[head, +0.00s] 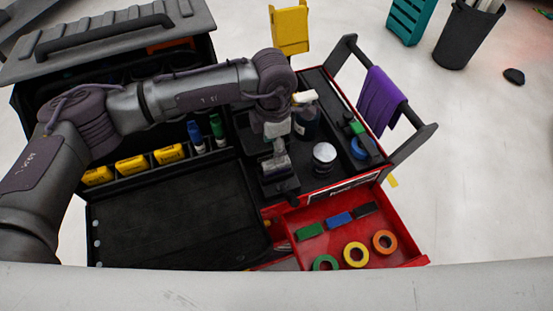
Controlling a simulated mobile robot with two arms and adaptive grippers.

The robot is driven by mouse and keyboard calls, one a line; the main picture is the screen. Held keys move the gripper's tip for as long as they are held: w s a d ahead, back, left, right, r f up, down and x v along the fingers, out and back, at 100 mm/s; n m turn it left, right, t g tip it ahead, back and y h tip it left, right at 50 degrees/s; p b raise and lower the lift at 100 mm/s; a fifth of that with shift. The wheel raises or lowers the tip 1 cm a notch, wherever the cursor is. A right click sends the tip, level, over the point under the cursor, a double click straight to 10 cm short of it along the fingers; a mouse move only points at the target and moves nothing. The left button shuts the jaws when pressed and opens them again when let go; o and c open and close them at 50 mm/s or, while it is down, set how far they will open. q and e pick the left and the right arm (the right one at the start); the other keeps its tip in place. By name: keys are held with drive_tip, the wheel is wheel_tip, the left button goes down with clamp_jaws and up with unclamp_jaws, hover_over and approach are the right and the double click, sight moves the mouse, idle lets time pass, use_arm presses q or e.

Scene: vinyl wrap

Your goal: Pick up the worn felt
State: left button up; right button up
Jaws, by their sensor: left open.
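My left gripper (277,178) hangs down over the black top of the tool cart, near its middle, and its jaws are open. I cannot tell whether anything lies between or under its fingers. No thing is clearly recognisable as the worn felt. Small flat blocks lie in the open red drawer (400,256): a green block (309,231), a blue block (340,219) and a dark block (364,209). They are apart from the gripper, to its lower right. My right gripper is not in view.
Green, yellow and orange tape rolls (356,254) lie in the drawer. A dark bottle (307,122) and a round white-topped container (324,156) stand close right of the gripper. A purple cloth (381,101) hangs on the cart's handle. The black mat (170,215) at left is bare.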

use_arm(q)
drive_tip(key=shift+d+f+p, duration=0.25)
drive_tip(key=shift+f+p, duration=0.2)
drive_tip(key=shift+f, duration=0.65)
drive_tip(key=f, duration=0.1)
drive_tip(key=f+p, duration=0.1)
drive_tip(key=f, duration=0.1)
drive_tip(key=shift+s+f, duration=0.25)
drive_tip(key=shift+f, duration=0.4)
drive_tip(key=shift+c, duration=4.2)
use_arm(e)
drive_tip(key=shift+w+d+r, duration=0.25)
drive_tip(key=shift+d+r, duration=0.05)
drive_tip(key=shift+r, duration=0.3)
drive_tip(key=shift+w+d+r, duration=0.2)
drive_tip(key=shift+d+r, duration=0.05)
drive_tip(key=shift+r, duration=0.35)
